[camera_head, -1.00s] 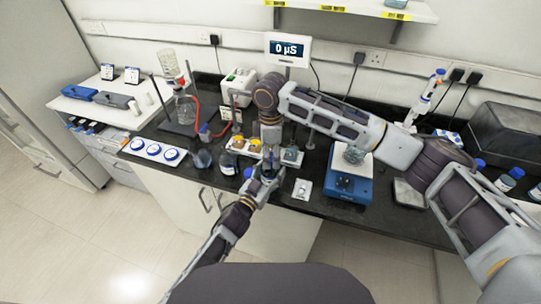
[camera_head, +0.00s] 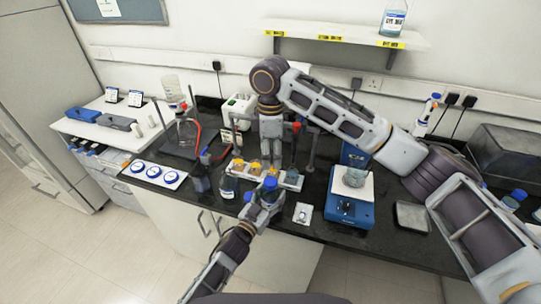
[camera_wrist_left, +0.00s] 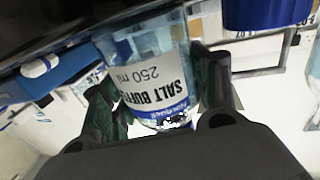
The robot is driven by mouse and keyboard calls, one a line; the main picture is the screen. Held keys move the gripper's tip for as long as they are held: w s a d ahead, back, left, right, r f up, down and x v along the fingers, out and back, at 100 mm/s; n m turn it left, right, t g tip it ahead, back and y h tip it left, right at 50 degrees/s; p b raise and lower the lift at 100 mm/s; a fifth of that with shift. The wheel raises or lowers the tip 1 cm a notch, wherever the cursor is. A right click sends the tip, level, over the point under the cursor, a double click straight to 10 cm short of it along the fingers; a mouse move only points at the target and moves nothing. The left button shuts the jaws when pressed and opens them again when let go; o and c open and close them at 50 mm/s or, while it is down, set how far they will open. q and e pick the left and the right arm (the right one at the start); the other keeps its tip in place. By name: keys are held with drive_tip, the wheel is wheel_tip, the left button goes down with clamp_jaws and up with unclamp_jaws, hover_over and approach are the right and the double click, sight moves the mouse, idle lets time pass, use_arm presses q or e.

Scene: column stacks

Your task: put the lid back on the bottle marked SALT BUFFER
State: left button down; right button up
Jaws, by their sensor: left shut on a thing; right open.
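The bottle marked SALT BUFFER (camera_wrist_left: 150,75) fills the middle of the left wrist view, with its label upside down there. My left gripper (camera_wrist_left: 160,110) is shut around it. In the head view the left gripper (camera_head: 265,204) holds it at the bench's front edge. A blue lid (camera_head: 270,183) shows at the top of the held bottle. From here I cannot tell whether it is fully seated. My right gripper (camera_head: 270,163) is open and points down, a little above the lid. The bottle's neck is hidden in the wrist view.
A rack with yellow-topped items (camera_head: 254,169) stands just behind the grippers. A flask stand (camera_head: 180,146) and a white tray with round blue-rimmed marks (camera_head: 153,174) are left.

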use_arm(q)
drive_tip(key=shift+c, duration=1.7)
unclamp_jaws()
drive_tip(key=shift+s+a, duration=0.1)
drive_tip(key=shift+s, duration=0.1)
drive_tip(key=v, duration=1.1)
drive_tip(key=shift+s+a, duration=0.15)
drive_tip(key=shift+s, duration=0.1)
drive_tip(key=shift+s, duration=0.1)
